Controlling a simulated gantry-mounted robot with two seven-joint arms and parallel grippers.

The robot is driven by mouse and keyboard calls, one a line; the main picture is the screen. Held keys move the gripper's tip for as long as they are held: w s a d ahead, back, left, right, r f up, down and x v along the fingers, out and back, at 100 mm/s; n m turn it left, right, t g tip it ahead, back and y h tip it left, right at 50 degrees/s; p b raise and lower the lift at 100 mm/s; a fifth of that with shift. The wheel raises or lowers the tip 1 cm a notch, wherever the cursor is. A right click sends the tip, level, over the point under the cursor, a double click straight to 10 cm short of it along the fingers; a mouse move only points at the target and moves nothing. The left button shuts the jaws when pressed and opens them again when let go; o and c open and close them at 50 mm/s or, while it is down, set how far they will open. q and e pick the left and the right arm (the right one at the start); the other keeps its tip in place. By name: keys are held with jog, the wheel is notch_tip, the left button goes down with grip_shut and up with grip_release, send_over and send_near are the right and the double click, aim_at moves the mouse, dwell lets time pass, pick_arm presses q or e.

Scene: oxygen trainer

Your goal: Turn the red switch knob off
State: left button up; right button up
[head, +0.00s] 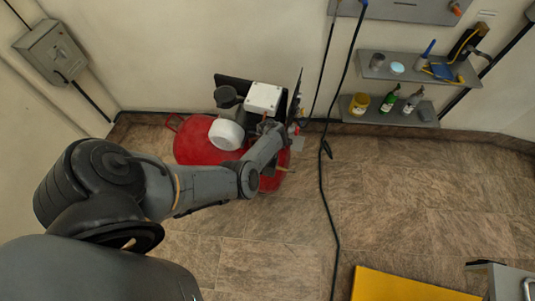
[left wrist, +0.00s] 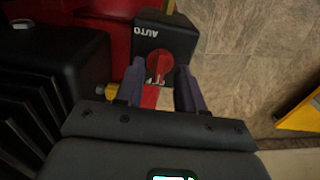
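The red switch knob (left wrist: 159,64) sits on a black switch box (left wrist: 166,32) in the left wrist view. White AUTO lettering appears upside down above the knob. White marks below it are partly hidden and I cannot read them. My left gripper (left wrist: 161,72) is open, with one finger on each side of the knob. I cannot tell whether the fingers touch it. In the head view my left arm reaches to the red compressor tank (head: 192,148); the knob is not clearly visible there. My right gripper is in neither view.
A white box (head: 263,98) and a white round part (head: 226,134) stand atop the tank. A black hose (head: 327,190) hangs onto the floor to the right. Shelves (head: 385,107) with bottles are on the wall. A yellow surface (head: 405,286) is at bottom right.

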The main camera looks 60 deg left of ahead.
pick_arm(q)
notch_tip(320, 180, up, 10)
jog(key=p, duration=0.4)
jog(key=shift+r, duration=0.1)
jog(key=shift+s, duration=0.1)
